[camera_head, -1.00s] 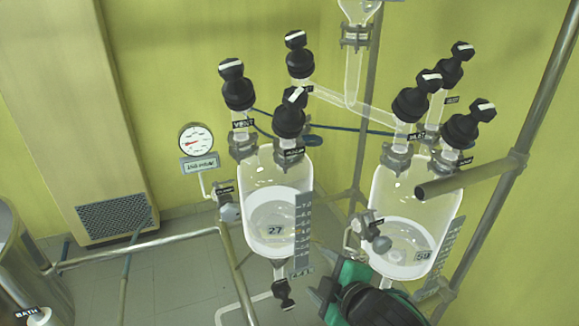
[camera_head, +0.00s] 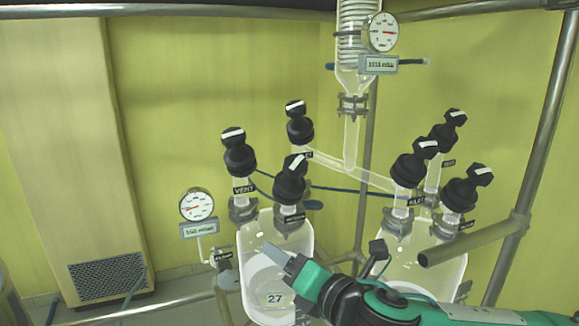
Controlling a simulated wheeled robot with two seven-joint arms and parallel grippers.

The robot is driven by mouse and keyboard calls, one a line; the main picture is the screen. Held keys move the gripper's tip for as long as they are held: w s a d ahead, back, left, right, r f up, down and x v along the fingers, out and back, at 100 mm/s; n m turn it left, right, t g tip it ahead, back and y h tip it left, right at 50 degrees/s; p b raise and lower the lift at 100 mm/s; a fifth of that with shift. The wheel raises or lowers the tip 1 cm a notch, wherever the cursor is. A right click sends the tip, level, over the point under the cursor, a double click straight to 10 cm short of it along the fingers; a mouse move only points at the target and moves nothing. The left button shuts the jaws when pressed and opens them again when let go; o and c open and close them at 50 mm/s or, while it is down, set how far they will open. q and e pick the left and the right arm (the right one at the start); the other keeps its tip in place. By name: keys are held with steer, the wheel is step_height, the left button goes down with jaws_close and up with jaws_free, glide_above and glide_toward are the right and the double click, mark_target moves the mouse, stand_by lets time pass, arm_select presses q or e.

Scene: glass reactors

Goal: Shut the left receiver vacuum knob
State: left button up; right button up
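The left receiver (camera_head: 250,238) is a glass vessel marked 27, with several black knobs on top. Its front knob (camera_head: 291,182) has a white stripe that runs diagonally; the tag below it is too blurred to read surely, but this appears to be the vacuum knob. The vent knob (camera_head: 238,155) stands to its left, above a VENT tag. The back knob (camera_head: 299,124) stands behind. My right gripper (camera_head: 277,256) is in front of the left receiver, below the front knob and apart from it. Its finger gap does not show clearly. My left gripper is out of view.
The right receiver (camera_head: 395,262) stands at right with its own knobs, partly behind my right arm. A metal rail end (camera_head: 430,258) juts out there. A pressure gauge (camera_head: 197,205) is left of the left receiver; another gauge (camera_head: 383,32) is above.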

mark_target(290, 165)
steer(key=shift+w+d+r+n+t, duration=0.4)
steer(key=shift+w+d+r+n, duration=1.2)
steer(key=shift+r+n, duration=1.1)
steer(key=shift+w+d+r+n+t, duration=0.4)
steer(key=shift+w+d+r+n, duration=1.25)
steer(key=shift+r, duration=1.55)
steer(key=shift+n, duration=0.55)
steer(key=p+x, duration=0.2)
steer(key=x, duration=0.4)
steer(key=p+x, duration=0.2)
steer(key=x, duration=0.4)
steer(key=shift+f, duration=0.2)
steer(key=c, duration=1)
steer(key=shift+m+h, duration=0.5)
